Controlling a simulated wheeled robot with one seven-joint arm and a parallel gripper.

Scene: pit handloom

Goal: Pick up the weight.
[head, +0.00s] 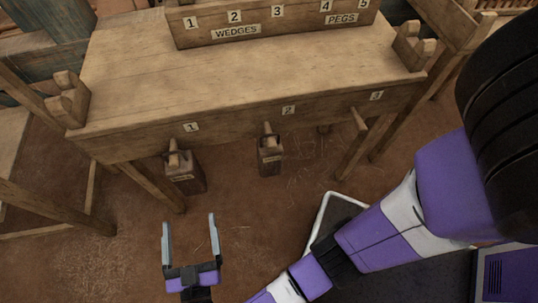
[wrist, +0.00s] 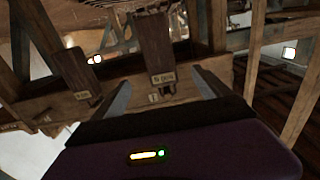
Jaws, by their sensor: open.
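Two dark brown wooden weights hang at the front of the bench (head: 245,75), below its number plates. One weight (head: 186,181) is under plate 1 and the other weight (head: 270,160) is under plate 2. Each has a small pale label, too small to read. My gripper (head: 188,218) is open and empty, in front of and below the weight under plate 1, apart from it. In the wrist view, a labelled wooden block (wrist: 157,48) shows beyond and between the open fingers, and another labelled block (wrist: 75,72) is to the left.
A bare wooden peg (head: 358,122) sticks out under plate 3. A rack (head: 275,18) marked WEDGES and PEGS stands at the bench's back. Slanting bench legs (head: 152,186) flank the weights. The earth floor (head: 110,255) around my gripper is clear.

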